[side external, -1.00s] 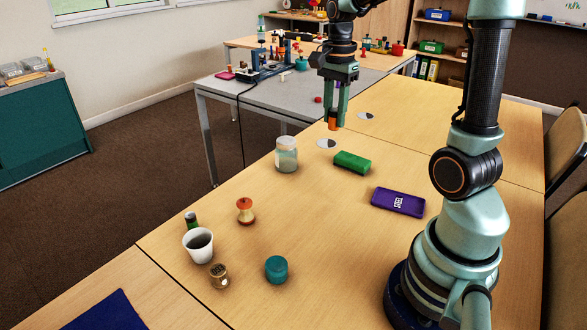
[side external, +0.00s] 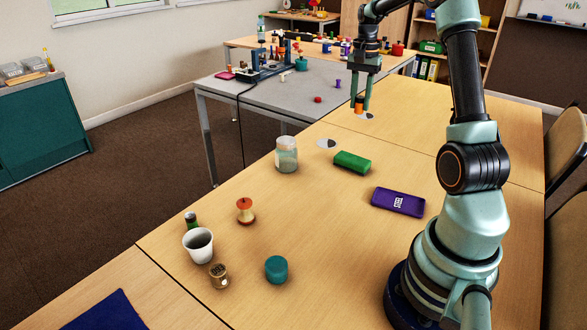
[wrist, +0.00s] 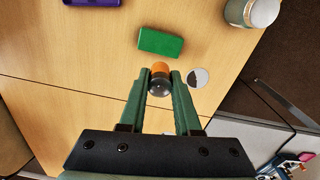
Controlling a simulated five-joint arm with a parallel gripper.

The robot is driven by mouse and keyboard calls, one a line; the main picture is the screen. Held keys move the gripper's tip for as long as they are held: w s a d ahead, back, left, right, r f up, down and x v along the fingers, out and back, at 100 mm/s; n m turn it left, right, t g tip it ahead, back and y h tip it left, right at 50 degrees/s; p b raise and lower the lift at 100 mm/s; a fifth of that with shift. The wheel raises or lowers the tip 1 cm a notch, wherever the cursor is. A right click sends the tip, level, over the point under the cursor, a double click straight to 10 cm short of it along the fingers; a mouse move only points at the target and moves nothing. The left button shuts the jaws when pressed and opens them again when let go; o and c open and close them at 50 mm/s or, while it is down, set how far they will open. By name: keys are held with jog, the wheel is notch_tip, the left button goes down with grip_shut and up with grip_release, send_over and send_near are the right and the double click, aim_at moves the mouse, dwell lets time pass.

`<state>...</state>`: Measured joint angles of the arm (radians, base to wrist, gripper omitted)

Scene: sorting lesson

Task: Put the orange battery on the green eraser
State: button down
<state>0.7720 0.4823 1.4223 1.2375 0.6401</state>
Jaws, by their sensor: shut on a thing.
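My gripper (side external: 361,101) is shut on the orange battery (side external: 359,106) and holds it upright above the far part of the table. In the wrist view the battery (wrist: 160,72) shows its dark end and orange side between the fingertips (wrist: 160,84). The green eraser (side external: 352,162) lies flat on the table, nearer the camera than my gripper and apart from it. In the wrist view the eraser (wrist: 160,41) is just beyond the fingertips, with nothing on it.
A glass jar (side external: 286,155) stands left of the eraser, and a purple case (side external: 398,202) lies to its right. A white-and-dark disc (side external: 326,143) is flat on the table. A white cup (side external: 199,245) and a teal pot (side external: 276,269) stand nearer the camera.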

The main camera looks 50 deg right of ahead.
notch_tip(320, 180, down, 15)
jog(key=shift+r, duration=0.15)
dwell(0.5)
jog(key=c, duration=0.6)
grip_release()
